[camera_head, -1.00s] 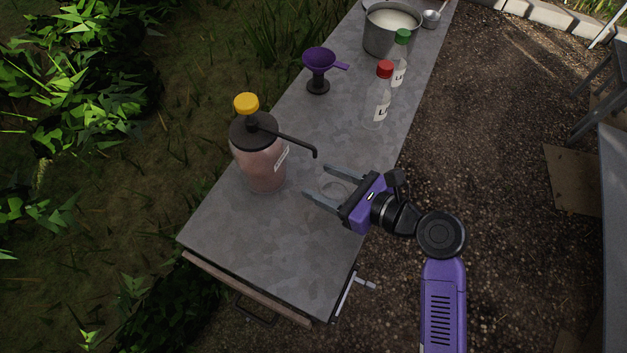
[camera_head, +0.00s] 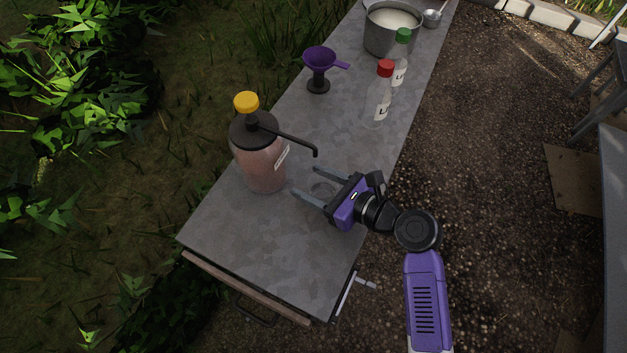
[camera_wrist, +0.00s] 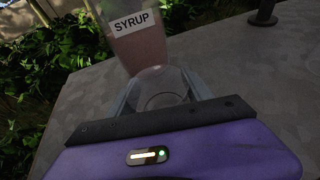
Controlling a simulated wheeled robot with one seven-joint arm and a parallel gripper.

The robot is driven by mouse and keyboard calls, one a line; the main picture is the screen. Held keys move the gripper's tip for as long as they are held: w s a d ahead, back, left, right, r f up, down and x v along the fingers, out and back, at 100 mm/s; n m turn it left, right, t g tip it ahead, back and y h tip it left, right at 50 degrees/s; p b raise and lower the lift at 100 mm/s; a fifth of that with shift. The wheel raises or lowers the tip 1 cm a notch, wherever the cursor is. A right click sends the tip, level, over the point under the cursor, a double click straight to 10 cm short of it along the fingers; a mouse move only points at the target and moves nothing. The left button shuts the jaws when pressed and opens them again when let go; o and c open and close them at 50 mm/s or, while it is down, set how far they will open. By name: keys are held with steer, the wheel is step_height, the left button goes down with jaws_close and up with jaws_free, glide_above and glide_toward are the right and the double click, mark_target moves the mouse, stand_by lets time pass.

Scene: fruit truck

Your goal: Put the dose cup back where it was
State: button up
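The dose cup (camera_head: 324,189) is a small clear cup, faint against the grey counter. It lies between the two fingers of my gripper (camera_head: 304,180), near the counter's right edge. In the wrist view the clear cup (camera_wrist: 161,88) fills the space between the fingers, and my gripper (camera_wrist: 163,92) is shut on it. It looks upright. I cannot tell whether its base touches the counter. The syrup dispenser (camera_head: 261,165), a pink jar with a yellow-topped pump and dark spout, stands just left of the fingertips. Its SYRUP label shows in the wrist view (camera_wrist: 139,46).
The grey counter (camera_head: 270,240) is clear in front. Behind stand a red-capped bottle (camera_head: 378,105), a green-capped bottle (camera_head: 400,72), a purple funnel on a stand (camera_head: 319,62) and a metal pot (camera_head: 391,42) of white liquid. A ladle (camera_head: 432,18) lies beside the pot.

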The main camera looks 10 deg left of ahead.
mark_target(335, 193)
steer(key=o, duration=0.3)
steer(key=shift+r, duration=0.1)
steer(key=shift+s+d+r, duration=0.1)
steer(key=shift+d+r, duration=0.05)
steer(key=shift+d, duration=0.05)
steer(key=v, duration=1.1)
steer(key=shift+s+d+r, duration=0.1)
steer(key=shift+s+d, duration=0.1)
